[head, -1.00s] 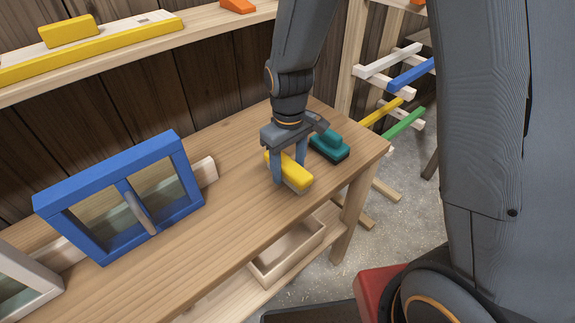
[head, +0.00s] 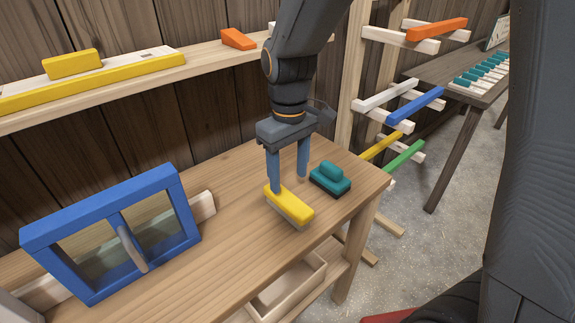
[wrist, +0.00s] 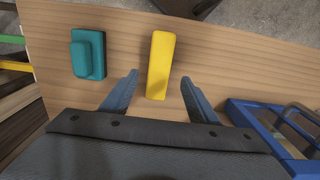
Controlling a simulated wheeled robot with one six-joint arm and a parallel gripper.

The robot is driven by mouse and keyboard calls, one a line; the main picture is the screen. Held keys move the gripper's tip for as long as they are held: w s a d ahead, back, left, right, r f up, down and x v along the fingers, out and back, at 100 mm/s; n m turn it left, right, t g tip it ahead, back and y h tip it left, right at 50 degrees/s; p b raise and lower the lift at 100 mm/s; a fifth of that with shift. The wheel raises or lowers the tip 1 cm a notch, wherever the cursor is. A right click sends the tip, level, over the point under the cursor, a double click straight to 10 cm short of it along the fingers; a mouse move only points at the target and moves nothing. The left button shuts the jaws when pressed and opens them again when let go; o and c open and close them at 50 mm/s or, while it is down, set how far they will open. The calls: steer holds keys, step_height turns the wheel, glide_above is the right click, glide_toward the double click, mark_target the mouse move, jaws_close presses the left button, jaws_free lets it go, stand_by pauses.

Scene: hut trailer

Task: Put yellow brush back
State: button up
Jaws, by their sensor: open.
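The yellow brush (head: 289,205) lies on the wooden workbench, near its front edge, with pale bristles underneath. It also shows in the wrist view (wrist: 160,64), ahead of and between the fingertips. My gripper (head: 288,185) is open and empty, its two blue-grey fingers spread. It hangs just above and behind the brush; in the head view the left finger overlaps the brush's back end, and I cannot tell whether they touch. In the wrist view my gripper (wrist: 157,95) shows both fingers apart from the brush.
A teal brush (head: 330,179) lies right of the yellow one. A blue window frame (head: 98,232) stands at the bench's left. A shelf (head: 200,63) behind holds a yellow-and-white brush-like piece (head: 72,64) and an orange wedge (head: 238,39). A wooden tray (head: 285,290) sits below.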

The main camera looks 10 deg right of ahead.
steer(key=s+d+f+m, duration=0.1)
steer(key=s+d+m, duration=0.2)
steer(key=d, duration=0.3)
steer(key=s+d+f+m+t, duration=0.1)
steer(key=s+d+m, duration=0.2)
steer(key=d, duration=0.3)
steer(key=shift+s+d+f+m, duration=0.15)
steer(key=shift+s+f+m, duration=0.25)
steer(key=shift+s, duration=0.3)
steer(key=shift+b, duration=0.3)
